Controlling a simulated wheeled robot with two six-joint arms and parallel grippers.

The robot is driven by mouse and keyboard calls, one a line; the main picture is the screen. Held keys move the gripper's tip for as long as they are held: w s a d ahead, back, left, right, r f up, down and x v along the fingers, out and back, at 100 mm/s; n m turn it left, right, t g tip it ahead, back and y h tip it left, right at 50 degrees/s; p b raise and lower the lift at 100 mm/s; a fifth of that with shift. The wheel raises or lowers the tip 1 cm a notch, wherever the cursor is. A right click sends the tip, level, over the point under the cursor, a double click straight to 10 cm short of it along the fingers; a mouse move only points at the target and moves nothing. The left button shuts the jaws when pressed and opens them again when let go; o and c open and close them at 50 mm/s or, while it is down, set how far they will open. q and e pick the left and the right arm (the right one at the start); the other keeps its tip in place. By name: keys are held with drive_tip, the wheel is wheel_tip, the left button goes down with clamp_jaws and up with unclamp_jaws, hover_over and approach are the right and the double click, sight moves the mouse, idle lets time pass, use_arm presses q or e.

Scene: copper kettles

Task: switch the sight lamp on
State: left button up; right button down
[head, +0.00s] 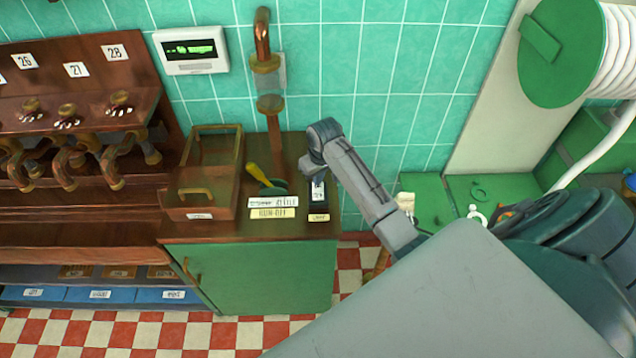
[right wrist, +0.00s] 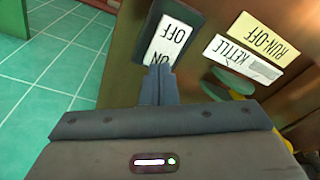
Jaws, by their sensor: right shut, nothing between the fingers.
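The switch with a white ON/OFF plate (head: 318,191) is on the right end of the wooden counter, behind a small yellow label (head: 319,217) too small to read surely. My right gripper (head: 312,178) is shut and empty, reaching down over the switch. In the right wrist view the switch plate (right wrist: 172,42) shows upside down, with OFF at the far end. The shut fingertips (right wrist: 159,73) are at the ON end and partly cover it. Whether they touch it, and the rocker's tilt, I cannot tell. I cannot make out a lit lamp. My left gripper is out of view.
A yellow-handled lever (head: 258,175) stands left of the switch, behind the KETTLE and RUN-OFF labels (head: 272,213). A wooden box (head: 214,208) is further left. A copper pipe (head: 274,135) rises behind. A green cupboard (head: 262,275) is below.

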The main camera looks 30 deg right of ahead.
drive_tip(key=shift+f, duration=0.75)
drive_tip(key=shift+r+p, duration=0.6)
drive_tip(key=shift+r, duration=2.95)
